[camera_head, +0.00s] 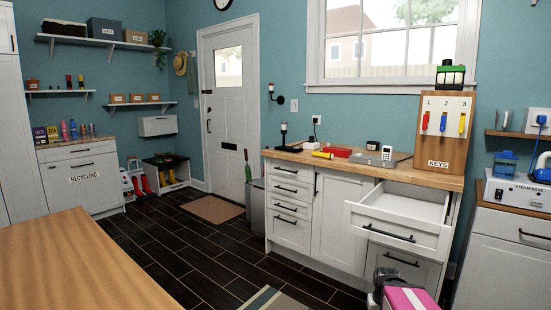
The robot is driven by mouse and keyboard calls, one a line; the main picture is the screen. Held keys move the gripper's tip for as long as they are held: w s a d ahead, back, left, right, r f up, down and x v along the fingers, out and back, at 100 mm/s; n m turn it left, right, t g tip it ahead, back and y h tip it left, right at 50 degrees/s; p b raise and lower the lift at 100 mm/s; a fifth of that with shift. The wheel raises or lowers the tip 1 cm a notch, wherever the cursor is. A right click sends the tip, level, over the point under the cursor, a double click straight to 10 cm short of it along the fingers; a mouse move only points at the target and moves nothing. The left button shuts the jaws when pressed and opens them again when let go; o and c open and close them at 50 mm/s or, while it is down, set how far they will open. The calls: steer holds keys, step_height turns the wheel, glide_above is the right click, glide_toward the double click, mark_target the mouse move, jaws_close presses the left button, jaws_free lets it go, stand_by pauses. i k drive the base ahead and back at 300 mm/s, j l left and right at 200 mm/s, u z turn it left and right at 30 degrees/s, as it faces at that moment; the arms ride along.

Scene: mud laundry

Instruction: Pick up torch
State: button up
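A small yellow cylinder (322,155), which looks like the torch, lies on its side on the wooden counter (345,163). It is near the counter's front edge, left of a red flat object (337,151). No gripper that I can make out is in view, and nothing holds the torch.
An open, empty-looking drawer (400,235) juts out below the counter's right half. A grey and pink object (408,299), cut off at the bottom edge, stands below it; I cannot tell what it is. A wooden table (80,265) fills the lower left. Dark floor lies clear between.

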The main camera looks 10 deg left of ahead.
mark_target(329, 156)
steer(key=i+j+u, duration=0.35)
steer(key=i, duration=0.35)
steer(key=i+l+u, duration=0.1)
steer(key=i+u, duration=0.2)
steer(key=i, duration=0.35)
steer(key=i+j+z, duration=0.1)
steer(key=i+z, duration=0.2)
steer(key=i+j+z, duration=0.3)
steer(key=i, duration=0.25)
steer(key=i+j+z, duration=0.15)
steer(key=i+z, duration=0.2)
